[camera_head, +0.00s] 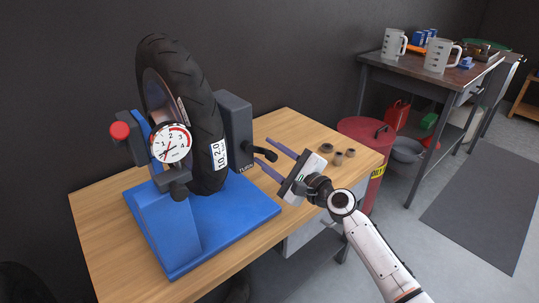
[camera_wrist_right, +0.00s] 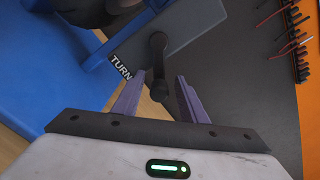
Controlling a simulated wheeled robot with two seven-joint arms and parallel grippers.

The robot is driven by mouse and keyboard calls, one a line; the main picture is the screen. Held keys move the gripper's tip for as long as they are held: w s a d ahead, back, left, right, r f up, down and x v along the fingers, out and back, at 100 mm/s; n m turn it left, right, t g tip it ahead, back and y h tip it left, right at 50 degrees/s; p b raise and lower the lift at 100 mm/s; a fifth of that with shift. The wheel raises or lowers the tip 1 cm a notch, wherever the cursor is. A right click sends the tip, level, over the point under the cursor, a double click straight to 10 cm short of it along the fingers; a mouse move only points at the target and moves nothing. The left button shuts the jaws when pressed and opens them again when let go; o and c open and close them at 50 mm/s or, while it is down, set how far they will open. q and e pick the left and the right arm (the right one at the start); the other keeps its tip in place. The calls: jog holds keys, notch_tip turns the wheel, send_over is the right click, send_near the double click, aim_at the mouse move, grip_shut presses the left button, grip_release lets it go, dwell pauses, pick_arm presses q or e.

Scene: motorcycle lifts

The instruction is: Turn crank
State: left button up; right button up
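The crank (camera_head: 262,152) is a short black arm with a handle on the side of a dark grey box (camera_head: 236,115) by the wheel stand. In the right wrist view the crank (camera_wrist_right: 158,55) hangs down beside a "TURN" label (camera_wrist_right: 121,67). My right gripper (camera_head: 264,150) is open, its two purple fingers pointing at the crank. In the right wrist view the handle's lower end appears between the fingers (camera_wrist_right: 160,82), with a gap on each side. I cannot tell whether the fingers touch it. My left gripper is out of view.
A blue stand (camera_head: 240,212) on the wooden bench (camera_head: 105,235) holds a black tyre (camera_head: 185,75) with a round dial gauge (camera_head: 171,143). A red drum (camera_head: 362,130) stands behind.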

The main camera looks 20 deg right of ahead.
jog(key=v, duration=1)
jog(key=shift+s+p, duration=0.15)
jog(key=shift+p, duration=0.15)
jog(key=shift+f, duration=0.1)
jog(key=s+a+f+n+g+h, duration=0.1)
jog(key=s+a+f+n+g, duration=0.15)
jog(key=s+f+n, duration=0.55)
jog(key=s+a+f+n+g, duration=0.25)
jog(key=s+f+n, duration=0.2)
jog(key=f, duration=0.45)
jog(key=s+a+f+n+g+h, duration=0.1)
jog(key=s+f+n, duration=0.3)
jog(key=s+n, duration=0.2)
jog(key=s+a+f+n+g+h, duration=0.1)
jog(key=s+f+n, duration=0.4)
jog(key=s, duration=0.5)
jog(key=shift+s+a+n+g+h+p, duration=0.35)
jog(key=shift+n+g+h+p, duration=0.1)
jog(key=shift+g+h, duration=0.15)
